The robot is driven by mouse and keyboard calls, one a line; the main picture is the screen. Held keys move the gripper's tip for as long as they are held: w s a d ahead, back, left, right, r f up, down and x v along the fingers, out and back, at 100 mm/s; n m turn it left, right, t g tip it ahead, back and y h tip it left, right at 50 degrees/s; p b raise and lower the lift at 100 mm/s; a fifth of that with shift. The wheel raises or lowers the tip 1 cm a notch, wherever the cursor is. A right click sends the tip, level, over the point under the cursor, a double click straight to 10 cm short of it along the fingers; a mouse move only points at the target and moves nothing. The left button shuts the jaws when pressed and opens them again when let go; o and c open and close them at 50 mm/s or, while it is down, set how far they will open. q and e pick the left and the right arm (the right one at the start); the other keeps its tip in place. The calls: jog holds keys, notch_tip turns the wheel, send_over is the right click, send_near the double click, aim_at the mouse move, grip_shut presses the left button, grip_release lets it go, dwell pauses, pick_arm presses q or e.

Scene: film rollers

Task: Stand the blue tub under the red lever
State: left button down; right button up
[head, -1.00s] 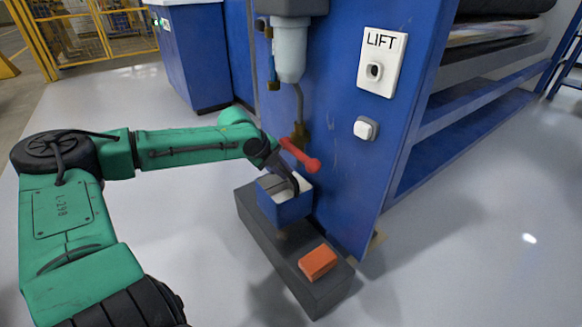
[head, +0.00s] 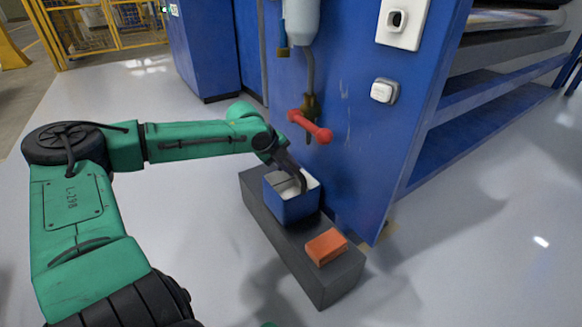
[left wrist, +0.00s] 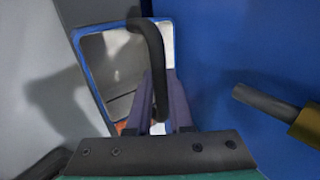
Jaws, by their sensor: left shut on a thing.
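The blue tub (head: 287,207), pale inside with a dark handle (left wrist: 152,50), is upright and appears to rest on a dark grey block (head: 318,285). My left gripper (left wrist: 158,108) is shut on the handle, above the tub's opening. The red lever (head: 310,127) sticks out from the blue wall, above the tub and slightly to its right in the head view. In the left wrist view the tub's rim (left wrist: 82,62) shows beyond my fingers. My right gripper is not in view.
An orange brick (head: 326,246) lies on the block's near end. The blue machine wall (head: 350,150) stands close behind the tub, with a pipe (head: 310,72) above the lever. A grey rod with a brass part (left wrist: 270,103) juts beside the tub. Open floor lies left.

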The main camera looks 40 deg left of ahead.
pick_arm(q)
jog(key=shift+f, duration=0.4)
jog(key=c, duration=0.7)
grip_release()
jog(key=shift+c, duration=0.2)
